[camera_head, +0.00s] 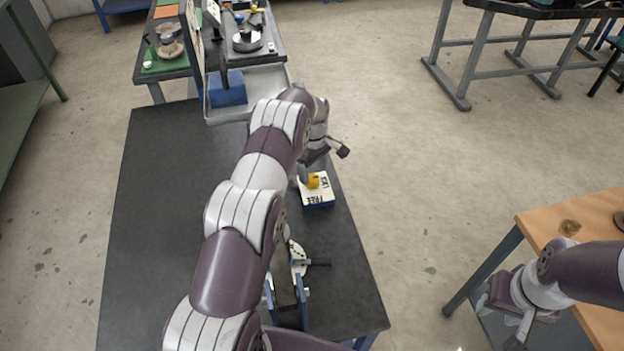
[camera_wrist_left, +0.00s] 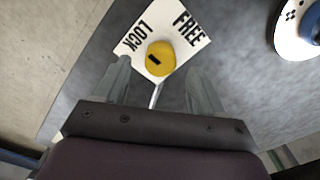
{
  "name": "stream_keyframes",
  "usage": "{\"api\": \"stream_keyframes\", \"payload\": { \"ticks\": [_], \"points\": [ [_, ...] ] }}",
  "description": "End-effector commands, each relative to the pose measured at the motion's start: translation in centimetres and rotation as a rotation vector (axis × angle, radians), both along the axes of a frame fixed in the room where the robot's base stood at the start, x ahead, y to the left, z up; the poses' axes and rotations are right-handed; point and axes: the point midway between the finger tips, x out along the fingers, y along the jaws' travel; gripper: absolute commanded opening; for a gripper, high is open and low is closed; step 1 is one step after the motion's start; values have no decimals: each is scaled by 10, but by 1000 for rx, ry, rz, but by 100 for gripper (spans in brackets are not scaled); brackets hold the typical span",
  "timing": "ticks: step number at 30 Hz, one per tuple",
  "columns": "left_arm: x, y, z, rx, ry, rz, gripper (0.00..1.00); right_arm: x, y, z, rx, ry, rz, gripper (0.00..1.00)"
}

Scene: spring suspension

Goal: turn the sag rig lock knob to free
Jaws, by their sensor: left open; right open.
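My right gripper (camera_head: 503,322) is open and empty at lower right.
A blue frame with a white disc (camera_head: 298,258) stands on the bench nearer me, partly behind my left arm. The dark bench (camera_head: 155,190) is clear at left. A grey tray with a blue block (camera_head: 228,90) is at the far end. A wooden table (camera_head: 560,215) stands at right.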

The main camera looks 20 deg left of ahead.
Motion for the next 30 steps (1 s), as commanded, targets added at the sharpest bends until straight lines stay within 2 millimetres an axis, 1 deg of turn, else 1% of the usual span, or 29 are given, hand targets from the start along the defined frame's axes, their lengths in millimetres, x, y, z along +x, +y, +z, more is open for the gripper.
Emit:
{"api": "stream_keyframes", "payload": {
  "ticks": [1,3,7,11,17,20,21,22,23,30],
  "points": [
    [0,0,-6,0,0,0,69,0,0,9,0,-1,0,43],
    [0,0,-20,0,0,0,69,0,0,12,0,-1,0,43],
    [1,0,-38,1,-4,-1,69,0,0,14,0,-1,0,43],
    [1,0,-45,1,-4,-1,69,0,0,14,0,-1,0,43],
    [1,0,-46,1,-4,-2,69,0,0,14,0,-1,0,43],
    [1,0,-46,1,-4,-2,40,0,0,14,0,-1,0,43],
    [1,0,-46,1,-4,-2,27,0,0,14,0,-1,0,43],
    [1,0,-46,1,-4,-2,17,0,0,14,0,-1,0,43],
    [1,0,-46,1,-4,-2,13,0,0,14,0,-1,0,43],
    [1,0,-46,0,-4,-16,13,0,0,11,0,-1,0,43]
  ]
}}
